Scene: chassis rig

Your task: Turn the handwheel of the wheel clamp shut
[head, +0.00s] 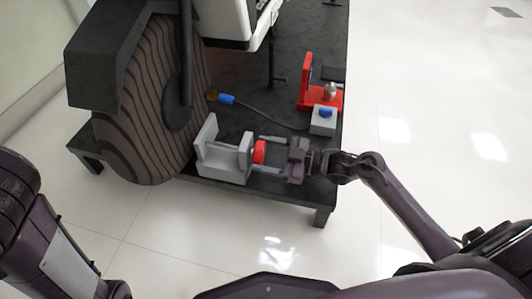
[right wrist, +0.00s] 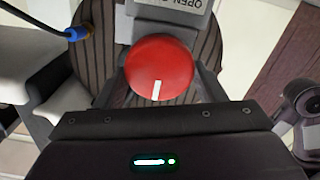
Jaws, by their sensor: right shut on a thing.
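The wheel clamp (head: 222,172) is a grey frame with two upright plates at the platform's front edge, beside the big striped wheel (head: 140,110). Its red handwheel (head: 260,152) faces right. My right gripper (head: 264,153) reaches in from the right, one finger on each side of the handwheel, shut on it. In the right wrist view, the handwheel (right wrist: 159,67) is a red disc between the fingers, its white mark pointing down. A partly cut-off label above it starts with "OPEN". My left arm is at the left edge of the head view; its gripper is out of sight.
The dark platform (head: 298,40) carries a red bracket (head: 307,82) and a grey box with a blue top (head: 323,120) behind my right gripper. A black cable with a blue plug (head: 227,99) lies behind the clamp. The floor in front is clear.

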